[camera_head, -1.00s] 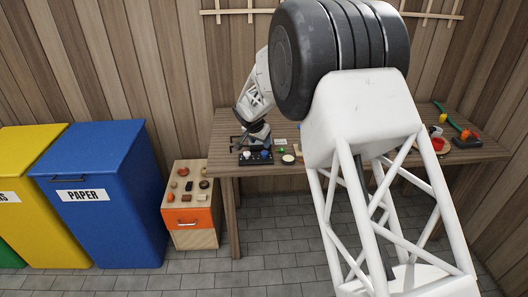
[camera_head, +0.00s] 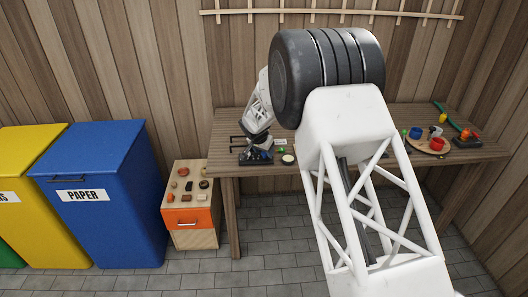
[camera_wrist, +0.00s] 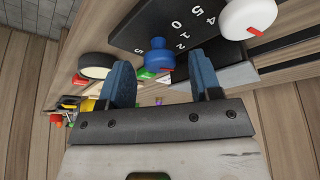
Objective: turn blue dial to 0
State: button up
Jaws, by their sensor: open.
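The blue dial (camera_wrist: 160,56) sits on a dark panel (camera_wrist: 185,22) with white numbers beside it, in the wrist view. A small red mark shows on the dial's lower side. A white dial (camera_wrist: 248,18) with a red mark is on the same panel, to the right. My gripper (camera_wrist: 163,80) is open, its two blue fingers on either side of the blue dial in the picture; I cannot tell whether they touch it. In the head view my gripper (camera_head: 262,142) is over the dark panel (camera_head: 256,158) at the bench's left end, and it mostly hides the dials.
The wooden workbench (camera_head: 310,168) also holds a round pale-topped object (camera_head: 288,159) right of the panel. Red and blue cups (camera_head: 411,144) stand at the bench's far right. A small cabinet (camera_head: 190,237) with an orange drawer and blue and yellow bins stand to the left.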

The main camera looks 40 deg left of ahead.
jog(key=shift+w+f, duration=0.15)
jog(key=shift+f, duration=0.1)
jog(key=c, duration=0.9)
